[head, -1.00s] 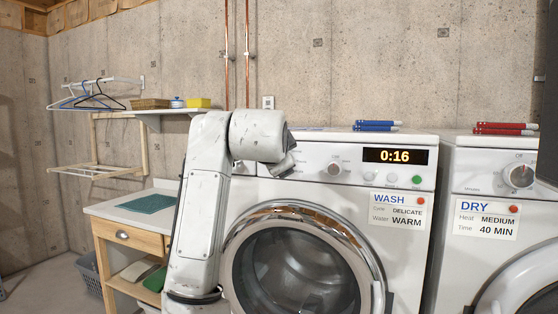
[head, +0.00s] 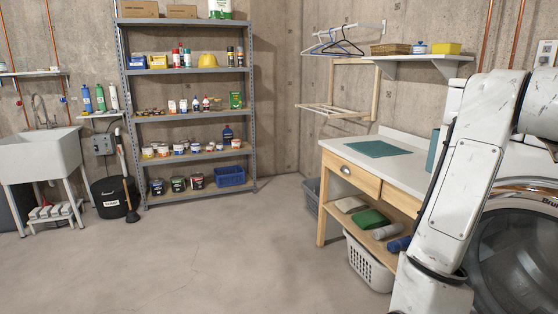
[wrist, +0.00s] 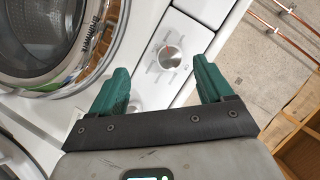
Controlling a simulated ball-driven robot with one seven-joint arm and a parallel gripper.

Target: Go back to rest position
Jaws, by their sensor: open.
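My gripper (wrist: 160,85) shows in the wrist view with its two green fingers spread apart and nothing between them. Beyond the fingers is the white front of a washing machine with a round knob (wrist: 170,57) and a chrome-ringed door (wrist: 50,40). In the head view my white arm stands at the right edge, in front of the washing machine (head: 520,235). The gripper itself is out of the head view.
A wooden workbench (head: 350,172) with a teal mat (head: 378,149) stands left of my arm, a white basket (head: 368,262) below it. A metal shelf (head: 190,118) and a sink (head: 42,155) are at the back. The floor (head: 230,260) in between is clear.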

